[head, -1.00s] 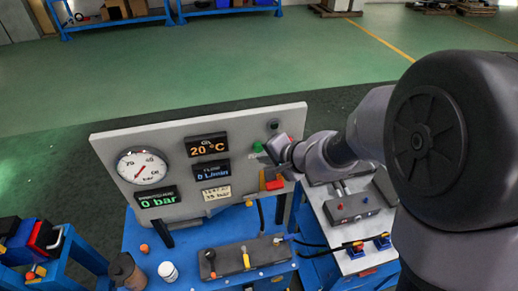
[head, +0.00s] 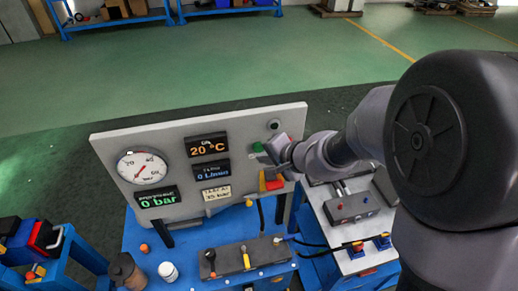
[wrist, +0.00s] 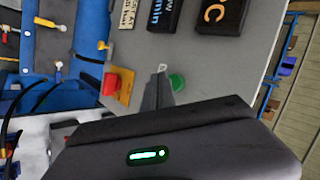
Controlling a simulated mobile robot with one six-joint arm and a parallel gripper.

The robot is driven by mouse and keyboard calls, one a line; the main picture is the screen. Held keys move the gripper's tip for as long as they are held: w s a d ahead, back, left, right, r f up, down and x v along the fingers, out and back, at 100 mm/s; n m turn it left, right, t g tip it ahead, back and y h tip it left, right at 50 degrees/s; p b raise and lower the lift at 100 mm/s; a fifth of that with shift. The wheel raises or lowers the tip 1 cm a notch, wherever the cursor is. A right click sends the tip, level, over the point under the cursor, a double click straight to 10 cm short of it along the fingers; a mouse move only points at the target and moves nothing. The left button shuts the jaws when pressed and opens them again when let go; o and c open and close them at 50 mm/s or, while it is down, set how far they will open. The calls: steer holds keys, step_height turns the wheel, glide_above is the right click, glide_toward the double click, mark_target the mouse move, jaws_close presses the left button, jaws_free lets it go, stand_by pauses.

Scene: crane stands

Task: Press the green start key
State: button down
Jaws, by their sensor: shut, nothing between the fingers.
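The green key (head: 257,147) is a round button on the grey upright panel (head: 112,150), near its right end. It also shows in the wrist view (wrist: 177,82), just right of my fingertips. My gripper (head: 270,152) is shut and empty, with its tips close beside the green key at the panel. In the wrist view the shut fingers (wrist: 157,93) point at the panel beside the key. I cannot tell whether they touch it.
A red mushroom button on a yellow plate (wrist: 112,84) sits just below the key. Gauge (head: 142,168) and displays fill the panel's left. Valve levers (head: 246,258) stand on the blue bench below. A control box (head: 351,207) is at right.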

steer(key=shift+w+a, duration=0.1)
steer(key=shift+w, duration=0.3)
steer(key=shift+w+a+b, duration=0.15)
steer(key=shift+w+b, duration=0.15)
steer(key=shift+w, duration=0.2)
stand_by(0.8)
steer(key=shift+s+d+b, duration=0.25)
steer(key=shift+s+b, duration=0.4)
steer(key=shift+s, duration=0.25)
steer(key=shift+s+d+b, duration=0.25)
steer(key=shift+s+b, duration=0.1)
steer(key=shift+s, duration=0.45)
steer(key=shift+s+d+b, duration=0.2)
steer(key=shift+s+b, duration=0.15)
steer(key=shift+s, duration=0.45)
steer(key=shift+s+d+b, duration=0.25)
steer(key=shift+s+b, duration=0.1)
steer(key=shift+s, duration=0.45)
